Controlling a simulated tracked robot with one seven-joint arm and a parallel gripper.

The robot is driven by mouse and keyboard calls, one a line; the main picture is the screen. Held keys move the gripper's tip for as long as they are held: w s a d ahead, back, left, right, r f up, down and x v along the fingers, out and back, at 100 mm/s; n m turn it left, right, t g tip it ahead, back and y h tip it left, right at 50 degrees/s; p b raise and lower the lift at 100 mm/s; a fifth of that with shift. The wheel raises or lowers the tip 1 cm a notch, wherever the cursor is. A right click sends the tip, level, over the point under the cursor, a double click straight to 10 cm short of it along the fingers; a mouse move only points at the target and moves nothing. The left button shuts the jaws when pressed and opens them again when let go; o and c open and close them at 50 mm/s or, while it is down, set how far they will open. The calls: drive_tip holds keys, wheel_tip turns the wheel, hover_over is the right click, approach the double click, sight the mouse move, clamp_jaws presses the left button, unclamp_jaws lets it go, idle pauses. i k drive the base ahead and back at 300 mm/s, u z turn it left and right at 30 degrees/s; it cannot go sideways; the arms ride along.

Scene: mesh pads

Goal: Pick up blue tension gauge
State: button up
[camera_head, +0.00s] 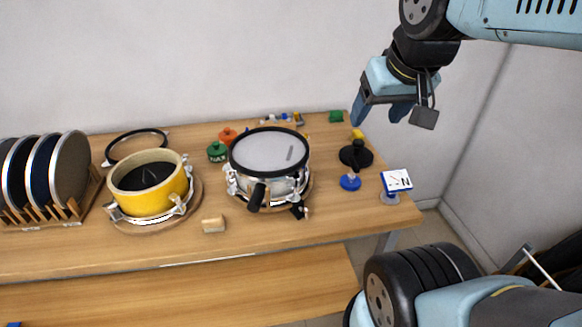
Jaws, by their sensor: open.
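The blue tension gauge (350,182) looks like a small round blue piece with a knob on top. It stands on the wooden table (270,246) at the right, between the white-headed drum (270,151) and a small sign. My gripper (380,112) is open and empty, pointing down above the table's back right corner. It is apart from the gauge and shows higher up in the picture.
A black round-based piece (355,155) stands just behind the gauge. The sign on a stand (396,182) is close on its right. Green (217,152) and orange (227,135) pieces sit left of the drum. A yellow drum shell (150,190), a wooden block (213,225) and a disc rack (42,217) are further left.

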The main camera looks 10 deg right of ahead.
sight(395, 181)
drive_tip(key=z, duration=0.6)
drive_tip(key=k, duration=1.2)
